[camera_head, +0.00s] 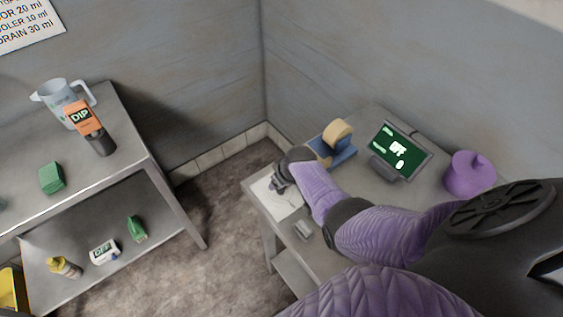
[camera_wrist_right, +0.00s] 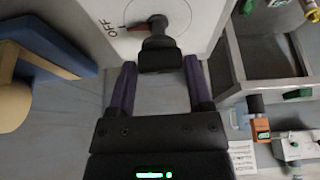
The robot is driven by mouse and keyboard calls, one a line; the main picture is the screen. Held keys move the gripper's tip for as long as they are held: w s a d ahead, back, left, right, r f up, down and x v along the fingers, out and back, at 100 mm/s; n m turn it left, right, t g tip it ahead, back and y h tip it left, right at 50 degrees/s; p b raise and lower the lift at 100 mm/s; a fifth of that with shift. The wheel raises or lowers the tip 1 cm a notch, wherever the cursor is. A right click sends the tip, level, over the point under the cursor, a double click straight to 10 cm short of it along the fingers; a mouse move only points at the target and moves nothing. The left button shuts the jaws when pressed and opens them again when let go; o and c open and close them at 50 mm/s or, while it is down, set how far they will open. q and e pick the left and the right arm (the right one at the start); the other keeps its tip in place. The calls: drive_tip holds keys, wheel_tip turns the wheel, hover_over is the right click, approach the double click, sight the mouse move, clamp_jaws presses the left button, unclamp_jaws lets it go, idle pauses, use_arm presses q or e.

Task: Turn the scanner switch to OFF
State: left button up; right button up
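The scanner switch shows in the right wrist view as a black knob (camera_wrist_right: 159,57) on a white round dial (camera_wrist_right: 183,13). In the head view my right gripper (camera_head: 279,182) is over the white panel (camera_head: 277,203) at the table's left end, mostly hiding the switch. My left gripper is not in view.
A blue and tan object (camera_head: 338,146) stands close behind my right gripper. A small grey block (camera_head: 303,230) lies in front, and a rounded purple object (camera_head: 469,174) is at the right. A separate metal shelf (camera_head: 127,132) at left holds a jug and bottles.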

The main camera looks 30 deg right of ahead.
drive_tip(key=o, duration=0.3)
drive_tip(key=p+v, duration=0.6)
drive_tip(key=v, duration=0.4)
drive_tip(key=shift+p, duration=0.35)
drive_tip(key=shift+f, duration=0.1)
